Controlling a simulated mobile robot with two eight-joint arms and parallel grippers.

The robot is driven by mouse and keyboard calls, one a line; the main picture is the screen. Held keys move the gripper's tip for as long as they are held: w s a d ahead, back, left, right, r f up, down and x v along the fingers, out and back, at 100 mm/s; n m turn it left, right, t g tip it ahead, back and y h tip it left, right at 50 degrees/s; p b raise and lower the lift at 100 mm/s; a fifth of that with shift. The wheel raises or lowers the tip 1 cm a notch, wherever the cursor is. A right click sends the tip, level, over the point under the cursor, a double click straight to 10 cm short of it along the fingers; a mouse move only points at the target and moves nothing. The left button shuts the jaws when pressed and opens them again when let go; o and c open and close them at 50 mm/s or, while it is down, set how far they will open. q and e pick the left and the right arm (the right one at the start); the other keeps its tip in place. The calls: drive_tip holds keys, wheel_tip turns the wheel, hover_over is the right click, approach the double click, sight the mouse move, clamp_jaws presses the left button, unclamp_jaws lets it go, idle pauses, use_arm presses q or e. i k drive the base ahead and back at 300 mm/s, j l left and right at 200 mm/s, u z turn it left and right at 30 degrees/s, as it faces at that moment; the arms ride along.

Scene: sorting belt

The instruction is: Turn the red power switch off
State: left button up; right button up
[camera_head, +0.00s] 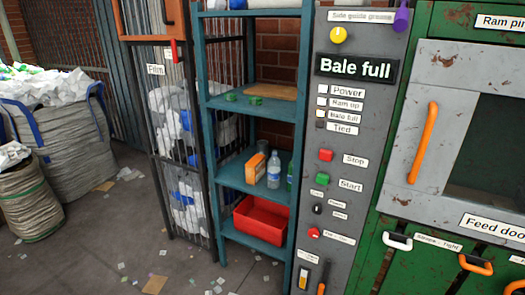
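The grey control panel (372,130) stands right of centre. A red knob-like control (314,233) sits low on it, beside a small label too blurred to read; I cannot tell for sure whether this is the red power switch or which way it is set. A red Stop button (326,155) is higher up, above a green Start button (322,181). A "Power" label (347,92) stands beside a pale indicator near the top. Neither of my grippers is in view.
A green baler with a grey feed door (420,85) and an orange handle (423,142) stands at right. A blue shelf (240,172) holds a red bin (262,222) and bottles. Filled sacks (62,150) stand at left. The littered floor (110,240) in front is mostly free.

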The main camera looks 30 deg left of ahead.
sight(313, 234)
drive_tip(key=i+l, duration=0.3)
drive_tip(key=i, duration=0.2)
drive_tip(key=i+l, duration=0.3)
drive_tip(key=i, duration=0.2)
drive_tip(key=i+l, duration=0.35)
drive_tip(key=i, duration=0.2)
